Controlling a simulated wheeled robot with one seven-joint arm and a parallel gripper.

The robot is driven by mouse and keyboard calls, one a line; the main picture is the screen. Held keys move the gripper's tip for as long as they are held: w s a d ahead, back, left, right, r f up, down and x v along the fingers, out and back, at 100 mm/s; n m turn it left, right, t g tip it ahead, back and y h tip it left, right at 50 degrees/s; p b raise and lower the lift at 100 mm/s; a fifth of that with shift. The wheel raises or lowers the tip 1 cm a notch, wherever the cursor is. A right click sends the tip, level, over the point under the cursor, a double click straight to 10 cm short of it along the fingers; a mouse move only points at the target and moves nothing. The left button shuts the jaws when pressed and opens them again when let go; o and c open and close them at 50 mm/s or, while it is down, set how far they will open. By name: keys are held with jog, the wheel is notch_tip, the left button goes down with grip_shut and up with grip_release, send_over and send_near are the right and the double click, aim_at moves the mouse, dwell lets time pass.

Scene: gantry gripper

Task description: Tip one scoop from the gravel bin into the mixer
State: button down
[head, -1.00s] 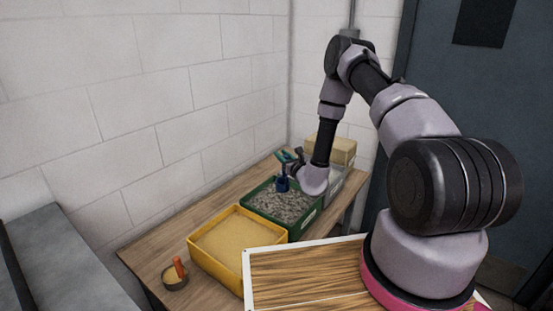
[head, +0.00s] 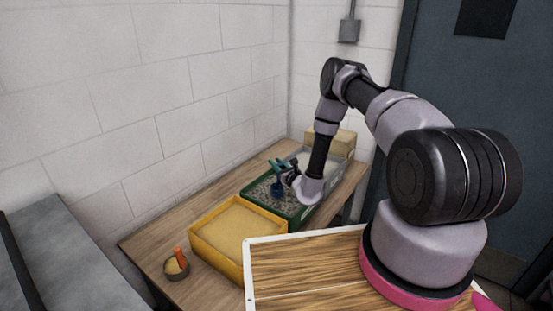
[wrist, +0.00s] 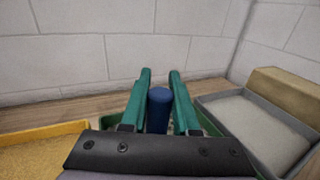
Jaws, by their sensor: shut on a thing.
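The gravel bin (head: 295,221) is a green box of grey gravel on the wooden bench. My gripper (head: 277,166) has green fingers and is over this bin. It is shut on the upright dark blue handle of a scoop (head: 277,188). In the wrist view the blue handle (wrist: 159,110) stands between the two green fingers (wrist: 158,85). The scoop's lower end is at the gravel in the head view; I cannot tell how deep it sits or whether it holds gravel. I do not see a mixer in either view.
A yellow bin of sand (head: 210,248) stands in front of the gravel bin. A grey bin of pale material (wrist: 288,165) and a tan block (head: 330,143) are behind it. A small round pot (head: 177,270) with an orange handle is at the bench's near left. A block wall runs alongside.

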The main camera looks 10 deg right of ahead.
notch_tip(320, 180, down, 7)
jog(key=shift+w+d+f, duration=0.1)
jog(key=shift+w+f, duration=0.05)
jog(key=shift+w+d, duration=2.4)
notch_tip(320, 180, up, 16)
jog(key=s+a, duration=0.2)
jog(key=shift+s+a+f, duration=0.15)
jog(key=shift+s+a, duration=0.15)
